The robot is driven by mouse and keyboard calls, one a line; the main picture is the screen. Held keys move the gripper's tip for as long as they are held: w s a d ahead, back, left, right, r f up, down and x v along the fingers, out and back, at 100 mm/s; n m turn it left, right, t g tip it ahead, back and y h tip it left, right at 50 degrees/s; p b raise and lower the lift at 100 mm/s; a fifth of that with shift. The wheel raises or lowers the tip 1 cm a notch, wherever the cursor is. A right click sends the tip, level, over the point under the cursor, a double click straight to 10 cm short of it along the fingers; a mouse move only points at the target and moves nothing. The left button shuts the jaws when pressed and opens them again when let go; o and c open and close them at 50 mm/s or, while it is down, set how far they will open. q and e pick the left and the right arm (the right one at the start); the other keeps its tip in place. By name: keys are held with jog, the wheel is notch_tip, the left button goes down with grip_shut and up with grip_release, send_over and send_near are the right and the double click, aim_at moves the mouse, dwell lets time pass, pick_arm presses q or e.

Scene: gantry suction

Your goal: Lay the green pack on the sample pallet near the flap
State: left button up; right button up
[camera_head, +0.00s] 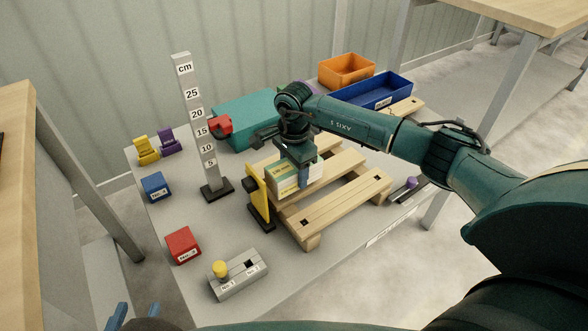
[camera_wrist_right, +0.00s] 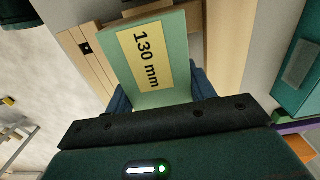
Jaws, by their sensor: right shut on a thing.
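The green pack (camera_head: 288,181) has pale yellow labels. My right gripper (camera_head: 304,172) is shut on it, with one blue finger on its near side in the head view. In the right wrist view the pack (camera_wrist_right: 150,62) shows a "130 mm" label between the blue fingers. The pack is over the left end of the wooden slatted pallet (camera_head: 345,205), close beside the upright yellow flap (camera_head: 258,192). I cannot tell if it touches the slats. My left gripper (camera_head: 134,312) shows only its blue fingertips, apart and empty, at the bottom left.
A grey height post marked in cm (camera_head: 196,130) stands left of the flap. A teal box (camera_head: 245,118) is behind. Blue (camera_head: 155,187) and red (camera_head: 183,246) blocks and a grey switch box (camera_head: 238,275) sit at left and front. Orange (camera_head: 346,70) and blue (camera_head: 376,92) bins are at the back.

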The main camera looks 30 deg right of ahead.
pick_arm(q)
jog(key=shift+f, duration=0.2)
pick_arm(e)
jog(key=shift+f, duration=0.15)
pick_arm(q)
jog(key=shift+f+b, duration=0.65)
jog(key=shift+b, duration=0.2)
pick_arm(e)
jog(key=shift+f, duration=0.9)
jog(key=o, duration=1.3)
jog(key=shift+r, duration=0.3)
notch_tip(320, 180, up, 11)
jog(key=p, duration=0.2)
jog(key=shift+r+p, duration=0.1)
jog(key=shift+p, duration=0.25)
jog(key=shift+r, duration=0.75)
pick_arm(q)
jog(key=shift+s+r+g, duration=0.25)
jog(key=shift+r+g, duration=0.15)
jog(key=shift+r, duration=0.55)
